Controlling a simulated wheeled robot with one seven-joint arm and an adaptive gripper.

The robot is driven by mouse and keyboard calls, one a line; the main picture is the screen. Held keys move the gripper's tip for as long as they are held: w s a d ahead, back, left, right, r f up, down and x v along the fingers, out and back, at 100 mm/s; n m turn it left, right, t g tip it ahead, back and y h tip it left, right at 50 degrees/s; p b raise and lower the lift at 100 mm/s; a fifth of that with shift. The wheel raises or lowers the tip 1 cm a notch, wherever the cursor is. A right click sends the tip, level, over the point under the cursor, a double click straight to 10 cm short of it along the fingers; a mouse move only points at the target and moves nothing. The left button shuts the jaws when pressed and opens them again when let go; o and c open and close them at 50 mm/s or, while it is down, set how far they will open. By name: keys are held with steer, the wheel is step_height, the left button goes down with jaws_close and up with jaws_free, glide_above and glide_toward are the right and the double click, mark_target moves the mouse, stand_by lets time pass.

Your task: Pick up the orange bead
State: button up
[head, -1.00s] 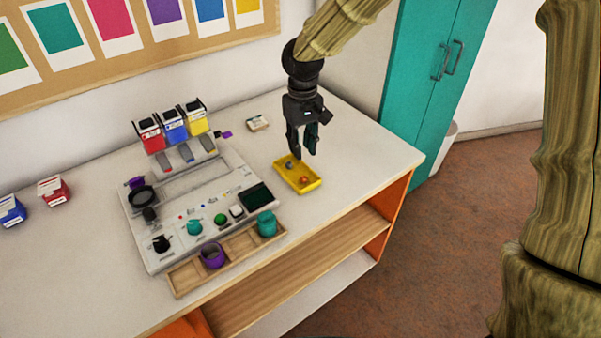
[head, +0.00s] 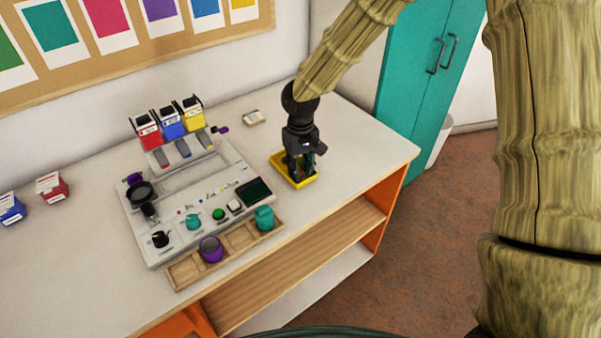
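The yellow tray (head: 306,184) lies on the white tabletop, right of the grey machine. My gripper (head: 300,175) points straight down into the tray, its fingertips low near the tray floor. The fingers look apart, with a gap between them. The orange bead and the bluish bead seen in the tray earlier are hidden or too small to make out behind and between the fingers. I cannot tell whether a finger touches the orange bead.
The grey machine (head: 172,207) with red, blue and yellow bottles stands left of the tray. A wooden divided tray (head: 187,274) with a purple cup (head: 211,249) and a teal cup (head: 264,218) sits at the front edge. The tabletop right of the yellow tray is clear.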

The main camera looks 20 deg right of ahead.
steer(key=shift+f, duration=0.1)
steer(key=c, duration=0.4)
